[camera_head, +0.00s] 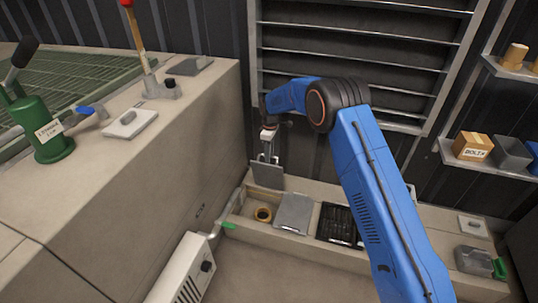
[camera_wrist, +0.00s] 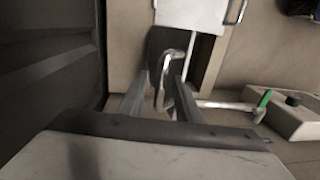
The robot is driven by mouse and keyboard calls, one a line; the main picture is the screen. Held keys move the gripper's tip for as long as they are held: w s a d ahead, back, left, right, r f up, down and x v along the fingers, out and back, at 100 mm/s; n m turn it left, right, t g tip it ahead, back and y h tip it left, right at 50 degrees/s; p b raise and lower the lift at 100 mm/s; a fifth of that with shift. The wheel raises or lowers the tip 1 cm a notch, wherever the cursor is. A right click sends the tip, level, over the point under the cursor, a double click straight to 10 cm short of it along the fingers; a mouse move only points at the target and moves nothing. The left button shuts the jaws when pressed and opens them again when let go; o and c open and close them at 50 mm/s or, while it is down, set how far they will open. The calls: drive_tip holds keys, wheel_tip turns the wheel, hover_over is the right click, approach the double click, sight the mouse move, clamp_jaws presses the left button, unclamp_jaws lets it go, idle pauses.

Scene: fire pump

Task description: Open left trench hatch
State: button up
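The left trench hatch (camera_head: 268,174) is a grey plate standing steeply raised at the back of the trench, by the dark wall. My gripper (camera_head: 268,153) is at the plate's upper edge. In the wrist view, the two fingers of my gripper (camera_wrist: 160,82) stand apart, with a metal loop handle (camera_wrist: 167,68) between them. The loop lies nearer the right finger; I see no clear grip on it. Most of the plate is hidden in the wrist view.
A flat grey lid (camera_head: 293,213) and a black grate (camera_head: 337,223) cover trench sections to the right. A green-handled lever (camera_head: 228,225) and a white box (camera_head: 184,268) stand in front. A tall concrete block (camera_head: 150,165) bounds the left side.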

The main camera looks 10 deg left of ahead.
drive_tip(key=shift+s+a, duration=0.2)
drive_tip(key=shift+s, duration=0.3)
drive_tip(key=s+a+f, duration=0.1)
drive_tip(key=s+f, duration=0.2)
drive_tip(key=s, duration=0.8)
drive_tip(key=shift+s+a+f+t, duration=0.2)
drive_tip(key=shift+s+f+t, duration=0.35)
drive_tip(key=shift+s+f, duration=1.65)
drive_tip(key=shift+s+a+f+t, duration=0.25)
drive_tip(key=shift+s+f+t, duration=0.25)
drive_tip(key=shift+s+f, duration=1.75)
drive_tip(key=shift+s+a+f+t, duration=0.2)
drive_tip(key=shift+s+f+t, duration=0.65)
drive_tip(key=shift+f, duration=2.4)
drive_tip(key=v, duration=1.8)
drive_tip(key=w+d+r+m, duration=0.1)
drive_tip(key=d+r+m, duration=0.1)
drive_tip(key=d+r, duration=0.6)
drive_tip(key=w+d+r+m, duration=0.2)
drive_tip(key=d+r, duration=0.6)
drive_tip(key=r, duration=0.1)
drive_tip(key=shift+w+d+m, duration=0.3)
